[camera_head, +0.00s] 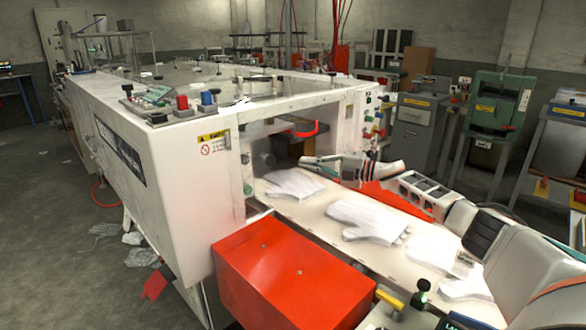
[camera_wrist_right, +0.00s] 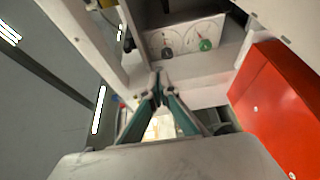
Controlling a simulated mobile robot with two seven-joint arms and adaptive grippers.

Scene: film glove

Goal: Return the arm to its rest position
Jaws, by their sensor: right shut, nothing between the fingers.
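My right arm reaches in from the right over the conveyor bed (camera_head: 312,208) in the head view. My right gripper (camera_head: 312,162) is at the machine opening, above and just behind the farthest white glove (camera_head: 290,184). In the right wrist view the fingers of my right gripper (camera_wrist_right: 157,78) meet at their tips, with nothing between them. A second white glove (camera_head: 367,221) lies mid-bed. A third white glove (camera_head: 468,287) lies near the lower right, partly covered by my arm. My left gripper is not in view.
The white machine housing (camera_head: 160,165) stands left of the bed, with an opening near my gripper. A red box (camera_head: 292,275) is in front of the bed. A green machine (camera_head: 497,102) and grey cabinet (camera_head: 412,125) stand behind. Floor at left is mostly open.

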